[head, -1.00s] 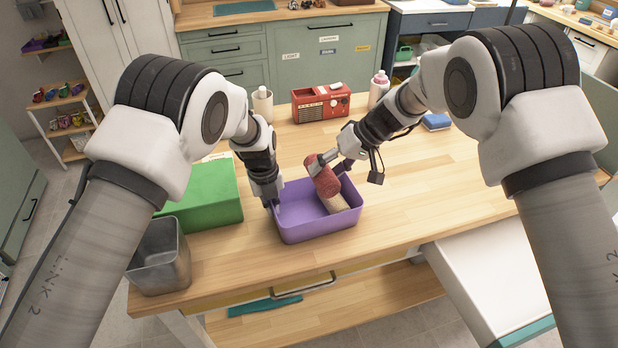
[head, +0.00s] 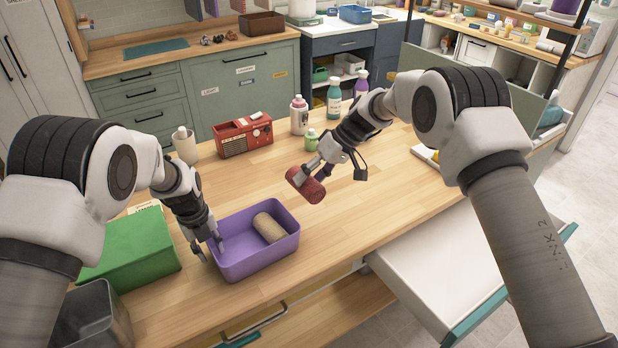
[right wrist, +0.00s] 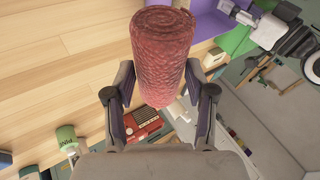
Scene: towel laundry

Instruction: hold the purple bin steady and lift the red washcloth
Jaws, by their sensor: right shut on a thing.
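The purple bin (head: 262,262) stands on the wooden table. A tan rolled cloth (head: 269,228) lies inside it. My left gripper (head: 208,248) is at the bin's left wall, one finger inside and one outside; whether it is closed on the wall is not clear. The red washcloth (head: 307,186) is a roll held by my right gripper (head: 312,176), above the table, up and to the right of the bin and clear of it. In the right wrist view the red roll (right wrist: 163,55) sits between the two fingers, with part of the purple bin behind it.
A green box (head: 130,250) and a grey metal container (head: 92,318) stand left of the bin. A red radio (head: 243,137) and several bottles line the table's back. A white drawer (head: 440,265) juts out at the right front. The table right of the bin is clear.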

